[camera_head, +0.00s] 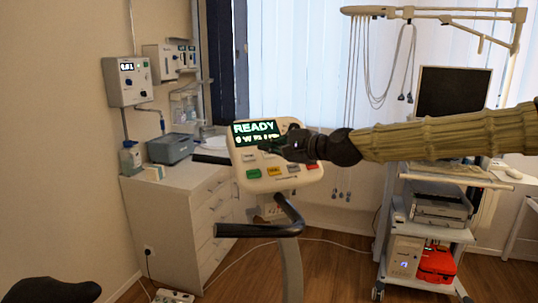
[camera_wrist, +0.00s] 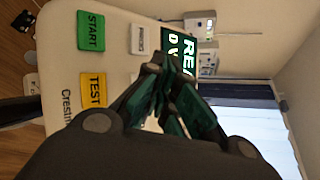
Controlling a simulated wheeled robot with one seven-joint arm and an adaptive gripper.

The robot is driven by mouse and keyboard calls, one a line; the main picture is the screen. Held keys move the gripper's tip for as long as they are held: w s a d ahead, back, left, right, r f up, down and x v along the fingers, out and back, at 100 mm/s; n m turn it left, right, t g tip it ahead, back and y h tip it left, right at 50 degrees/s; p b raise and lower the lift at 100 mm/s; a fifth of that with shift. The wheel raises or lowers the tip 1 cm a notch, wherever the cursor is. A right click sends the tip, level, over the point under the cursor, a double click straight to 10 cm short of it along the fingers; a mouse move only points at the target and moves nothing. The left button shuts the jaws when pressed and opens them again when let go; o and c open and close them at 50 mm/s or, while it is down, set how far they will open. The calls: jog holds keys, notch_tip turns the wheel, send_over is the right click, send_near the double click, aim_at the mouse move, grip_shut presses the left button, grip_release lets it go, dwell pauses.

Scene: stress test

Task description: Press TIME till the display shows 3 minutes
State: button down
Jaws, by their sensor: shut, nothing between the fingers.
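The bike console (camera_head: 238,170) stands upright on its post, with a dark display (camera_head: 255,129) showing READY and a second line partly covered by my gripper. My gripper (camera_head: 268,146) is shut and empty, its tips in front of the console just below the display. In the wrist view the closed fingers (camera_wrist: 158,80) cover part of the keypad and of the display (camera_wrist: 186,50). A green START key (camera_wrist: 91,31), a yellow TEST key (camera_wrist: 94,90) and a white key (camera_wrist: 138,39) with unreadable lettering show beside them. I cannot make out a TIME key or whether the tips touch.
A black handlebar (camera_head: 260,230) sticks out below the console. A white cabinet (camera_head: 175,205) stands at the left with a grey device (camera_head: 171,148) on it. A trolley (camera_head: 428,225) with a monitor (camera_head: 453,93) stands at the right.

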jog(key=shift+f, duration=0.15)
dwell(0.8)
jog(key=shift+w+a+f, duration=0.1)
jog(key=shift+w+f, duration=0.05)
jog(key=shift+w, duration=0.1)
jog(key=shift+w+a+f+b, duration=0.15)
jog(key=shift+f+b, duration=0.15)
jog(key=shift+b, duration=0.2)
dwell(0.6)
jog(key=shift+r, duration=0.15)
dwell(0.3)
jog(key=shift+s+d+r+p, duration=0.25)
jog(key=shift+s+r+p, duration=0.1)
jog(key=shift+s+r, duration=0.1)
jog(key=shift+s+d+r+p, duration=0.2)
jog(key=shift+s+r+p, duration=0.2)
jog(key=shift+r, duration=0.25)
jog(key=shift+s+d+r+p, duration=0.2)
jog(key=shift+s+r+p, duration=0.15)
jog(key=shift+s+r, duration=0.3)
jog(key=shift+s+d+r+p, duration=0.2)
jog(key=shift+s+r+p, duration=0.15)
jog(key=shift+r, duration=0.35)
jog(key=s+d+r+p, duration=0.1)
jog(key=s+r+p, duration=0.2)
jog(key=s+r, duration=0.1)
jog(key=shift+d+r, duration=0.3)
jog(key=shift+r, duration=0.45)
